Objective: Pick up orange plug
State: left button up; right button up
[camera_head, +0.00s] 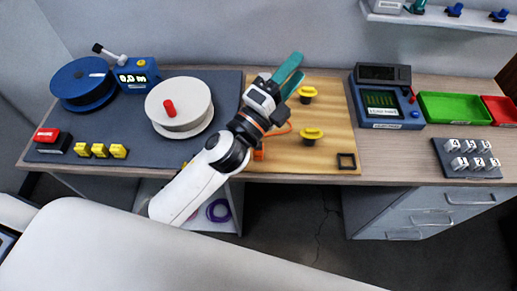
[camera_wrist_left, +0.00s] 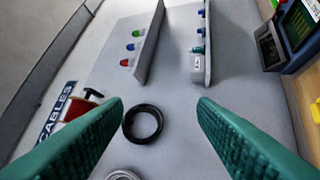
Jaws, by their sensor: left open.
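My left gripper (camera_head: 290,76) has teal fingers and is held over the back of the wooden board, pointing toward the wall. In the left wrist view its fingers (camera_wrist_left: 162,108) are wide apart with nothing between them. An orange piece (camera_head: 259,153), which looks like the orange plug, is at the left front of the board in the head view. It is partly hidden by my left wrist, and a thin orange cable (camera_head: 281,131) shows beside it. My right gripper is not in view.
A white reel (camera_head: 180,103) stands left, a blue tester (camera_head: 385,98) right. The wrist view shows the wall, a black ring (camera_wrist_left: 143,123) and shelves with coloured plugs.

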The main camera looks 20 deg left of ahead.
pick_arm(q)
jog(key=s+d+r+m+g+h, duration=0.3)
jog(key=d+m+g+h, duration=0.25)
jog(key=m, duration=0.35)
jog(key=s+d+r+m+g+h, duration=0.2)
jog(key=d+m+g+h, duration=0.3)
jog(key=m, duration=0.5)
jog(key=s+d+f+m+g, duration=0.4)
jog(key=s+m+g, duration=0.2)
jog(key=m+g, duration=0.6)
jog(key=m+t+y, duration=0.3)
jog(key=m+y, duration=1.1)
jog(key=y, duration=0.5)
send_over(258, 149)
jog(key=shift+g, duration=0.25)
jog(key=f, duration=1.3)
jog(key=shift+w+d+f, duration=0.3)
jog(key=shift+a+f+y+p, duration=0.2)
jog(key=shift+a+y+p, duration=0.1)
jog(key=shift+y+p, duration=0.1)
notch_tip(258, 149, down, 6)
jog(key=shift+p, duration=1.1)
jog(key=shift+w+f+p, duration=0.1)
jog(key=shift+f+p, duration=0.4)
jog(key=shift+f, duration=0.1)
notch_tip(258, 149, down, 4)
jog(key=shift+w+a+r+p, duration=0.1)
jog(key=shift+a+r+p, duration=0.1)
jog(key=shift+p, duration=0.65)
jog(key=shift+f, duration=0.35)
